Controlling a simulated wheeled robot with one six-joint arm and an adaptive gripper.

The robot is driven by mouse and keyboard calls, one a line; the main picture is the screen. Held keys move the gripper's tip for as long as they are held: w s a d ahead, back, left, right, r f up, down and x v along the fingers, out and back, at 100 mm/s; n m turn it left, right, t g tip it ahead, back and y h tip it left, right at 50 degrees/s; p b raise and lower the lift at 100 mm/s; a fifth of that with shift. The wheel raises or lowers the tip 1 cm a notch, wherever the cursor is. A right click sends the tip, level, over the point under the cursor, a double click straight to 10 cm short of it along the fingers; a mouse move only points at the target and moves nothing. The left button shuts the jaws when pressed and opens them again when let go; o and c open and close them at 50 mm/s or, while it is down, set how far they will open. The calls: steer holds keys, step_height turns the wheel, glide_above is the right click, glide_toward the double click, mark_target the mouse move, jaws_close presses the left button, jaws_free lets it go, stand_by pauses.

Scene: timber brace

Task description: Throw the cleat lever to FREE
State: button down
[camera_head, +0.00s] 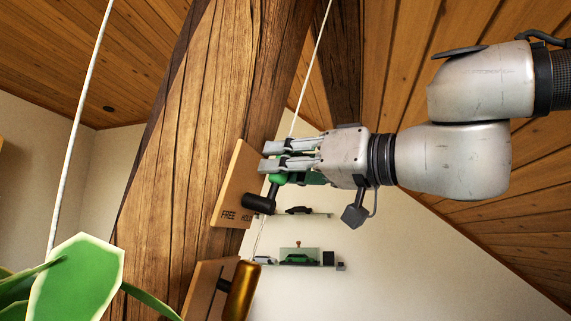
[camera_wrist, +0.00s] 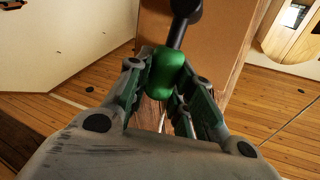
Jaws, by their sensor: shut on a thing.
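The cleat lever has a green knob (camera_head: 276,179) and a dark pivot (camera_head: 259,204) on a wooden plate (camera_head: 232,188) fixed to the timber brace. The plate reads FREE at left and HOLD at right. The lever rises from the pivot and leans slightly right, on the HOLD side. My gripper (camera_head: 270,158) reaches in from the right and is shut on the green knob. In the wrist view, the knob (camera_wrist: 166,72) sits between the two fingers, with the dark lever shaft (camera_wrist: 180,30) running up beyond it. The fingers partly hide the knob in the head view.
The big timber brace (camera_head: 185,130) slopes behind the plate. A second plate with a brass-coloured cylinder (camera_head: 241,290) is below. A rope (camera_head: 310,75) runs above my gripper, and another (camera_head: 75,125) hangs at left. A green-leaved plant (camera_head: 75,280) fills the lower left. Shelves (camera_head: 300,265) hold model cars.

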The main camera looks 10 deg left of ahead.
steer(key=shift+s+a+f+n+t+y, duration=0.1)
steer(key=shift+s+n+t+y, duration=0.2)
steer(key=shift+s+n, duration=0.5)
steer(key=shift+s+a+f+n+t+y, duration=0.1)
steer(key=shift+s+n+t+y, duration=0.15)
steer(key=shift+s+n, duration=0.55)
steer(key=shift+s+a+f+n+t+y, duration=0.1)
steer(key=shift+s+f+n+t+y, duration=0.25)
steer(key=shift+n, duration=0.75)
steer(key=shift+s+a+f+n+y, duration=0.15)
steer(key=shift+s+n+y, duration=0.3)
steer(key=shift+n, duration=0.65)
steer(key=shift+s+d, duration=0.1)
steer(key=c, duration=1.2)
jaws_free()
steer(key=shift+d, duration=0.1)
